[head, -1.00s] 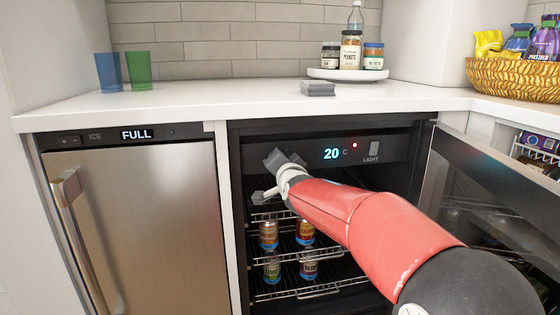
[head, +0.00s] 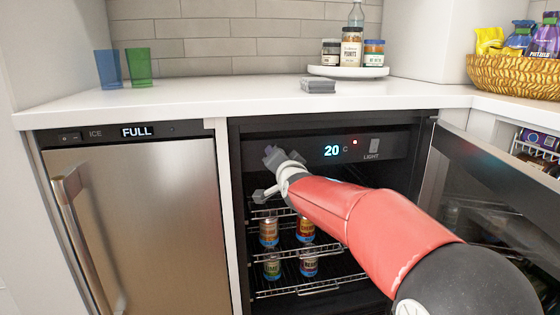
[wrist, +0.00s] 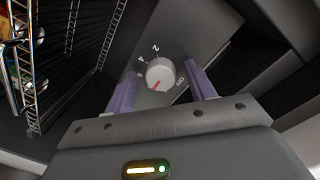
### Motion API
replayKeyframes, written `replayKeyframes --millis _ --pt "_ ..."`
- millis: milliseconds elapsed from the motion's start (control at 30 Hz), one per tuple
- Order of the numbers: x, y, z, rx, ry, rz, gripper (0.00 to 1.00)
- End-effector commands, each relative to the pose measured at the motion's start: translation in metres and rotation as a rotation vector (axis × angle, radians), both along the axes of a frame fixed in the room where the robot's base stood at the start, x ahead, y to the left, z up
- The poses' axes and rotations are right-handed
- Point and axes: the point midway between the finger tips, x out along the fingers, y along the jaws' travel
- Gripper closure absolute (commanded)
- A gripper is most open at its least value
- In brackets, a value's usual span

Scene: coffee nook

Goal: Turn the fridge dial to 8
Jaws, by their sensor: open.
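The fridge dial (wrist: 159,74) is a round white knob with a red mark, on a dark panel in the wrist view. Its printed scale shows 2, 4 and further marks on the left and OFF on the right. The red mark points down and a little left; the digit nearest it is too small to read surely. My gripper (wrist: 162,69) is open, with one purple finger on each side of the dial; I cannot tell whether either touches it. In the head view my gripper (head: 274,160) is at the fridge's upper left and hides the dial. The fridge display (head: 331,151) reads 20 C.
The fridge door (head: 470,210) stands open at the right. Wire shelves (head: 300,285) with several cans are below my gripper. The ice maker (head: 140,220), showing FULL, is at the left. The counter (head: 220,100) above holds cups, jars and a grey block (head: 318,86).

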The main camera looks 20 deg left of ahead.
Motion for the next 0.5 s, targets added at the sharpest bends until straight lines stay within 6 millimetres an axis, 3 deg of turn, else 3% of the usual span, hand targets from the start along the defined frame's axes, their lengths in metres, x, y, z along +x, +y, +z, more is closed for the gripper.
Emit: replayKeyframes --millis 167,500 --pt "-0.006 -0.004 0.001 0.001 -0.001 0.000 0.45" --pt "-0.053 -0.033 0.004 0.000 -0.001 -0.001 0.45"
